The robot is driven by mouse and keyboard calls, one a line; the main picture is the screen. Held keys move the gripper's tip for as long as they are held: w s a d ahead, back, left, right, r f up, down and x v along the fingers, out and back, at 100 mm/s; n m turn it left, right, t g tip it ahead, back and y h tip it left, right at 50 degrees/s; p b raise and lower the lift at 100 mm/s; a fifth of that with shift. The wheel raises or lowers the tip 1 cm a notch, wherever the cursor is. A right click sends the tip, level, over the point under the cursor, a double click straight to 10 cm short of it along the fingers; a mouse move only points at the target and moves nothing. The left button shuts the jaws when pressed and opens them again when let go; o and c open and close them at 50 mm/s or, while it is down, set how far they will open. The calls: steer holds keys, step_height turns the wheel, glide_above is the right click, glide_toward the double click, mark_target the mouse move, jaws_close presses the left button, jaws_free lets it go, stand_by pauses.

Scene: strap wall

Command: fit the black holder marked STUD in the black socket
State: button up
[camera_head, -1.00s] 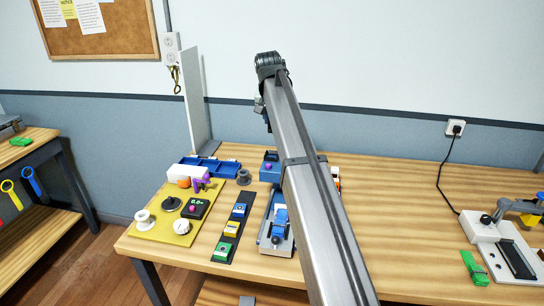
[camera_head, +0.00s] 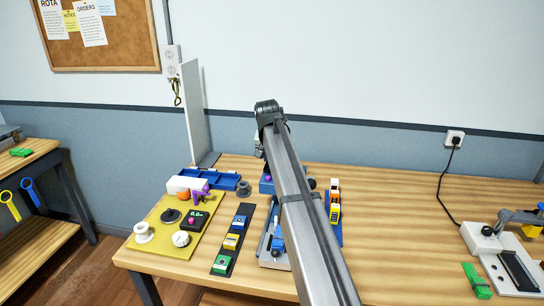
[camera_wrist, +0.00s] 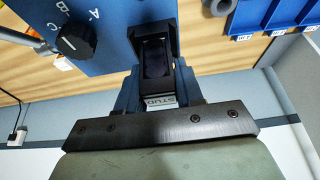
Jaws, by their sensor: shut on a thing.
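The black holder (camera_wrist: 160,101) shows its white STUD label in the wrist view, upside down. My gripper (camera_wrist: 157,94) is shut on it, with a blue finger on each side. A black frame, seemingly the socket (camera_wrist: 144,27), lies just beyond the holder against a blue panel (camera_wrist: 108,50). The holder and frame line up and look very close or touching; I cannot tell how deep the holder sits. In the head view my arm hides the gripper, holder and socket.
A black knob (camera_wrist: 75,40) marked A, B, C sits beside the frame. Blue bins (camera_wrist: 240,15) are at upper right. In the head view, a yellow board (camera_head: 165,245) and a black strip (camera_head: 233,240) with coloured blocks lie left of my arm.

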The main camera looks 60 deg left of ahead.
steer(key=shift+f, duration=0.1)
steer(key=o, duration=1.1)
steer(key=v, duration=1.2)
